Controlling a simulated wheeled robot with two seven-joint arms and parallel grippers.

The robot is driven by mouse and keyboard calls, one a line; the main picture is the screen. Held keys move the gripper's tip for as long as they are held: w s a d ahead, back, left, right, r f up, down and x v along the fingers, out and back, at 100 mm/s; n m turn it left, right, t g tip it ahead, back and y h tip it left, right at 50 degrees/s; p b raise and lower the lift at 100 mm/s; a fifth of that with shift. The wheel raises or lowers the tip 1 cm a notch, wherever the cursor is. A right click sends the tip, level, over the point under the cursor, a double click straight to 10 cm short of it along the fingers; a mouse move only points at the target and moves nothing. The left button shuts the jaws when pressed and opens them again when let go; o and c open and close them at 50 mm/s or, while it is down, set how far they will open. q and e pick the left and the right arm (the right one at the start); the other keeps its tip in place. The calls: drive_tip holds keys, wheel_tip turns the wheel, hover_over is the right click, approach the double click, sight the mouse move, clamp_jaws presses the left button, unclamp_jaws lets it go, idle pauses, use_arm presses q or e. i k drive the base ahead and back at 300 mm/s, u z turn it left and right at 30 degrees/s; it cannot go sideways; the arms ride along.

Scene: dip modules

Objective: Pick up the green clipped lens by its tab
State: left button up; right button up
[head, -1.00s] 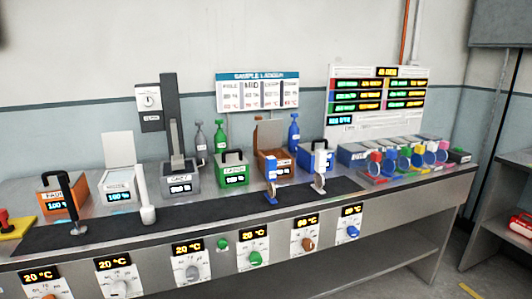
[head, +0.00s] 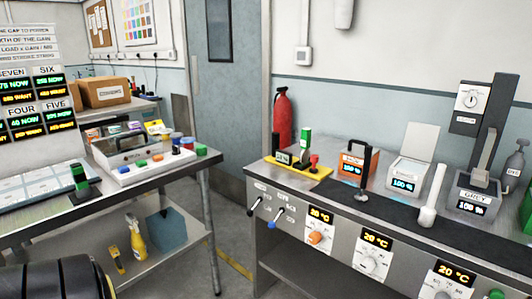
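I cannot make out a green clipped lens with a tab for certain in the head view. A small green piece on a black stand (head: 80,180) is on the left table, too small to identify. A green-topped upright item (head: 305,145) stands on the yellow plate at the left end of the right bench. Neither of my grippers shows in the view.
The right bench (head: 300,190) carries an orange box (head: 353,167), a white box (head: 407,178) and a grey box (head: 476,200). The left table (head: 125,184) holds a white tray with coloured knobs (head: 140,170). A floor gap (head: 232,240) separates them.

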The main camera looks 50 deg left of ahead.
sight(306, 133)
drive_tip(key=u, duration=1.3)
drive_tip(key=k, duration=1.3)
drive_tip(key=u, duration=1)
drive_tip(key=i, duration=1.95)
drive_tip(key=z, duration=0.7)
drive_tip(key=i, duration=0.2)
drive_tip(key=z, duration=0.3)
